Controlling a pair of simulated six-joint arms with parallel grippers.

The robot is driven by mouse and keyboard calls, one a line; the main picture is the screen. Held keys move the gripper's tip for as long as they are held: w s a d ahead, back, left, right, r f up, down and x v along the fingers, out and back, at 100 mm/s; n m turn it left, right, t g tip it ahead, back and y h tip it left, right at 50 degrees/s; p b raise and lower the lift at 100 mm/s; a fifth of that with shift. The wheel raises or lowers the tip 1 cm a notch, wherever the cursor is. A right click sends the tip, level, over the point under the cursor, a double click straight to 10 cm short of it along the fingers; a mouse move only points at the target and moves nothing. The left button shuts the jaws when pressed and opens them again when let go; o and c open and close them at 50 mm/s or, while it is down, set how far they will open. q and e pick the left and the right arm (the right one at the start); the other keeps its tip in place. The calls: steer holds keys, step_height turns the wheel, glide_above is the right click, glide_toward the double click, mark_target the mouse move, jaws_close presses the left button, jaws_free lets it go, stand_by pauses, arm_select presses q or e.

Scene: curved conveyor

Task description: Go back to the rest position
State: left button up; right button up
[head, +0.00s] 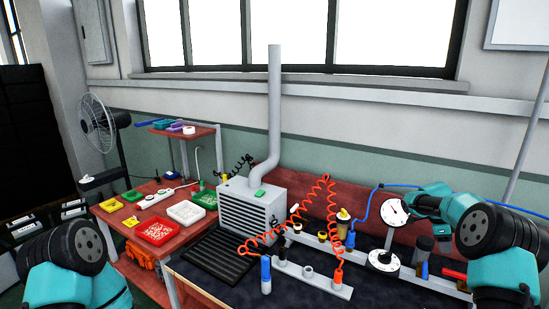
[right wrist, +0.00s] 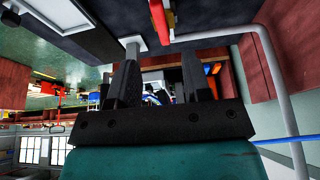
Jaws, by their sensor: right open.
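My right gripper (head: 418,203) is at the right of the head view, beside a round white dial gauge (head: 395,212) above the dark bench (head: 215,296). I cannot tell how much room lies between them. In the right wrist view, the two black fingers of my right gripper (right wrist: 158,68) stand apart with nothing between them. My left arm shows at the lower left of the head view, but its gripper is out of the picture.
A grey vented box (head: 252,218) with a tall pipe stands mid-bench. Orange coiled hose (head: 326,205) rises over a grey rail with several fittings. The red table (head: 182,238) at left holds several trays.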

mark_target(450, 270)
steer(key=x, duration=0.9)
steer(key=shift+f, duration=0.1)
